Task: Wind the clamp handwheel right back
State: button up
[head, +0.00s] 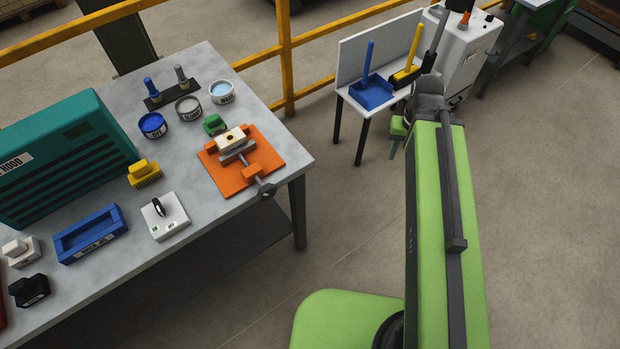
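The clamp (252,172) stands on an orange base plate (222,181) near the right end of the grey bench. Its dark handwheel (266,193) is at the front end of the screw, just over the bench's front edge. A pale block with a dark spot (231,137) sits at the clamp's far end, on or between grey jaws; I cannot tell if it is gripped. My gripper (394,150) is to the right of the bench, apart from the handwheel. It is small and partly hidden by my green arm, so its opening does not show.
The bench (215,235) also holds a teal hood (65,155), several small pots, a green block (214,124), a yellow brush (144,173), a white switch box (165,216) and a blue tray (91,235). A side table (345,93) stands behind my gripper. Floor in front is clear.

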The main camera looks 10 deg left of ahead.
aim_at(266, 191)
jog(key=z, duration=1.1)
jog(key=k, duration=2.1)
jog(key=u, duration=2.15)
jog(key=i, duration=1.05)
jog(key=z, duration=0.05)
